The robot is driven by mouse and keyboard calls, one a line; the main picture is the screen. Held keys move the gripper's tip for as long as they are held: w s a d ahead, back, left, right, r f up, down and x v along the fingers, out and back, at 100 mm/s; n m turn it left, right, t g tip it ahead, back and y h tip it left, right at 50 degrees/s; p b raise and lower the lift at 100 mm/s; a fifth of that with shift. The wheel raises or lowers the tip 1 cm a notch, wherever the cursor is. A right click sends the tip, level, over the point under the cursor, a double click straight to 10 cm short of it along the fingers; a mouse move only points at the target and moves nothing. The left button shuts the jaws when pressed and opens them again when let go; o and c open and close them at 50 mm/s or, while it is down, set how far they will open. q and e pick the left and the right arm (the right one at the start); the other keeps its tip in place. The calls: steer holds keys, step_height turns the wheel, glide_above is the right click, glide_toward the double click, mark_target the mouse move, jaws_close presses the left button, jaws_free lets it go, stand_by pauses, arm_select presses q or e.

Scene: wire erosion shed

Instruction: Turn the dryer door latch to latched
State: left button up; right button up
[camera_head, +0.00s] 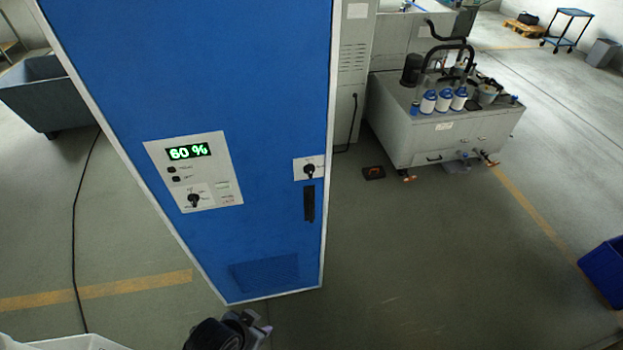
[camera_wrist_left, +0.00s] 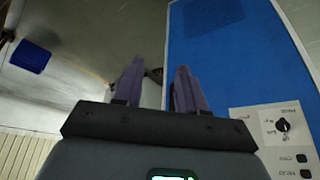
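The dryer is a tall blue cabinet (camera_head: 240,80) with a pale frame, left of centre in the head view. Its door latch, a small black knob (camera_head: 309,170) on a white plate, sits near the right edge above a black vertical handle (camera_head: 309,204). The latch's labels are too small to read. My left gripper (camera_head: 262,326) is at the bottom of the head view, below and in front of the cabinet, well apart from the latch. In the left wrist view its two purple fingers (camera_wrist_left: 158,88) stand apart with nothing held. My right gripper is not in view.
A control panel (camera_head: 195,172) with a green display and a dial is on the cabinet's left side. A grey machine with bottles (camera_head: 440,125) stands to the right. A blue bin (camera_head: 605,270) is at the right edge. The floor before the cabinet's right side is clear.

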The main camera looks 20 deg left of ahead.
arm_select(q)
steer(key=w+f+n+t+b, duration=0.1)
steer(key=w+f+t+b, duration=0.25)
steer(key=w, duration=0.45)
steer(key=w+f+n+t+b, duration=0.1)
steer(key=w+f+t+b, duration=0.1)
steer(key=w+f+b, duration=0.45)
steer(key=n+t+y+b, duration=0.75)
steer(key=y+b, duration=0.65)
steer(key=b, duration=0.4)
glide_toward(311, 172)
steer(key=shift+m, duration=0.45)
steer(key=x, duration=0.8)
steer(key=shift+w+a+r, duration=0.15)
steer(key=shift+w+a, duration=0.05)
steer(key=shift+w, duration=0.05)
jaws_close()
